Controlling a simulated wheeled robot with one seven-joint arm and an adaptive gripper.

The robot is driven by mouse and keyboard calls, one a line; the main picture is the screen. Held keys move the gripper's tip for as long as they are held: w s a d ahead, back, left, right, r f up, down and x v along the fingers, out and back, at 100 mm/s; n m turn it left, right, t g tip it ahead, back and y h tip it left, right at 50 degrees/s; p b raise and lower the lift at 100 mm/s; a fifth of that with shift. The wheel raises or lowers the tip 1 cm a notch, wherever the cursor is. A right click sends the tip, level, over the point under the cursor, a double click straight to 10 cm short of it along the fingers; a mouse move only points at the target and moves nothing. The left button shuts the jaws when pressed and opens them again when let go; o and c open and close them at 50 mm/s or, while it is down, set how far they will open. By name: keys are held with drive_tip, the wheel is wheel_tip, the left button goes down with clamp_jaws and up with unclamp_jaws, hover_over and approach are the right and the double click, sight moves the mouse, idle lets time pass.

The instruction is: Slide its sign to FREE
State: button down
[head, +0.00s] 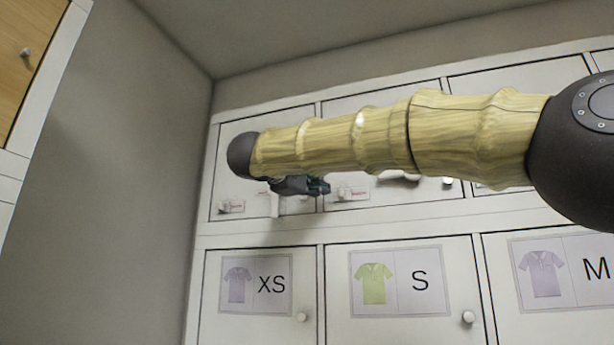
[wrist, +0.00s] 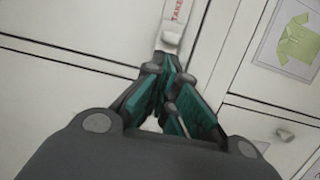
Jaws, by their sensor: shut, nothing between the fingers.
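My gripper (head: 325,188) is shut and empty, in front of the upper row of white locker doors. In the wrist view the same kind of sign (wrist: 176,14) shows red letters reading "TAKE", the rest cut off by the frame edge. Its pale tab (wrist: 170,38) lies just beyond the fingertips of my gripper (wrist: 168,66). I cannot tell whether they touch.
Lower doors carry shirt labels XS (head: 256,284), S (head: 400,281) and M (head: 565,268), with round knobs (head: 468,317) sticking out. A grey wall (head: 150,190) stands at left. My arm hides parts of the upper doors.

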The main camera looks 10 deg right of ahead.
sight(330, 197)
drive_tip(key=shift+p+x, duration=0.4)
drive_tip(key=shift+x, duration=0.85)
drive_tip(key=shift+w+d, duration=0.15)
drive_tip(key=shift+w, duration=0.1)
drive_tip(key=shift+w+f, duration=0.1)
drive_tip(key=shift+s+f+b, duration=0.15)
drive_tip(key=shift+s+b, duration=0.1)
drive_tip(key=shift+b, duration=0.85)
